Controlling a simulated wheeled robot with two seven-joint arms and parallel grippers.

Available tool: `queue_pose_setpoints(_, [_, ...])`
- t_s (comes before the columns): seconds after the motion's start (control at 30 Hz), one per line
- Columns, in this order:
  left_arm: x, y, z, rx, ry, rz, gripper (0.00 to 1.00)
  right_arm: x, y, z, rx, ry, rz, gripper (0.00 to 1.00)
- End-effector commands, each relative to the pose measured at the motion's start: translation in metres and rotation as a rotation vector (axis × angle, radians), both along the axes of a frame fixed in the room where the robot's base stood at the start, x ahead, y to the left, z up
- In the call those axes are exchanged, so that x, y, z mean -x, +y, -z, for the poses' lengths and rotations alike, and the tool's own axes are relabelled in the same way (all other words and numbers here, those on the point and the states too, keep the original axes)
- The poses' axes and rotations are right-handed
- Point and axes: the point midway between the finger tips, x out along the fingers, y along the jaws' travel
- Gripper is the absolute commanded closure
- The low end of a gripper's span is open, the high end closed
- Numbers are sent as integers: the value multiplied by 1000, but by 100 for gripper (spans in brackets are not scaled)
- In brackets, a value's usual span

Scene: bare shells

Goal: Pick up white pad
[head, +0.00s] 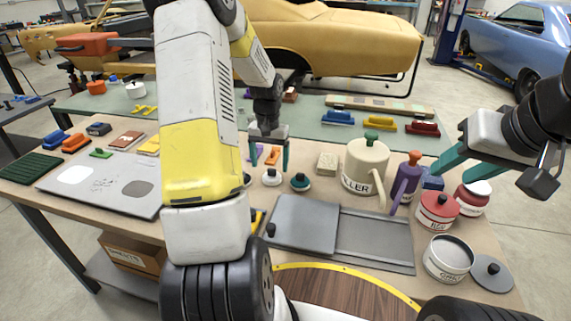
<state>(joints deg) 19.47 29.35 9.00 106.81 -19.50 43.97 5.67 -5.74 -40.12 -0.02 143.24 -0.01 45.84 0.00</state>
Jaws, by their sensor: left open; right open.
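The white pad (272,177) is a small round white piece with a dark knob on top. It sits on the tan table near the middle of the head view. My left gripper (268,158) is open, with its teal fingers pointing down, and appears just above and behind the pad with nothing held. An orange piece shows between its fingers, farther back. A teal pad (300,183) with a dark knob sits just right of the white pad. My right gripper (489,172) is open at the right, above the red containers.
A grey tray (373,240) with a flat lid lies in front of the pads. A cream can (364,167), a purple bottle (405,182), a red tin (438,210) and an open grey tin (447,259) crowd the right. A grey panel (108,184) lies left.

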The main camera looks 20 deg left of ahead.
Motion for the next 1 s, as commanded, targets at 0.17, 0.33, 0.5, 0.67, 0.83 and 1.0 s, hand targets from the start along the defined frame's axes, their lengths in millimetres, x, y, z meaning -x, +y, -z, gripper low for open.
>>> queue_pose_setpoints(0.17, [-6, -3, 28, 1, 3, 0, 18, 0, 0, 0, 0, 0, 0, 58])
queue_pose_setpoints(0.33, [-6, -3, 41, 1, 0, 0, 18, 0, 0, 0, 0, 0, 0, 58])
queue_pose_setpoints(0.5, [-7, -3, 41, 1, -1, 0, 18, 0, 0, 0, 0, 0, 0, 58])
queue_pose_setpoints(0.67, [-7, -3, 41, 1, -1, 0, 40, 0, 0, 0, 0, 0, 0, 58])
queue_pose_setpoints(0.83, [-7, -3, 41, 0, -1, 0, 73, 0, 0, 0, 0, 0, 0, 58])
queue_pose_setpoints(1.0, [-7, -3, 41, 0, -1, 0, 83, 0, 0, 0, 0, 0, 0, 58])
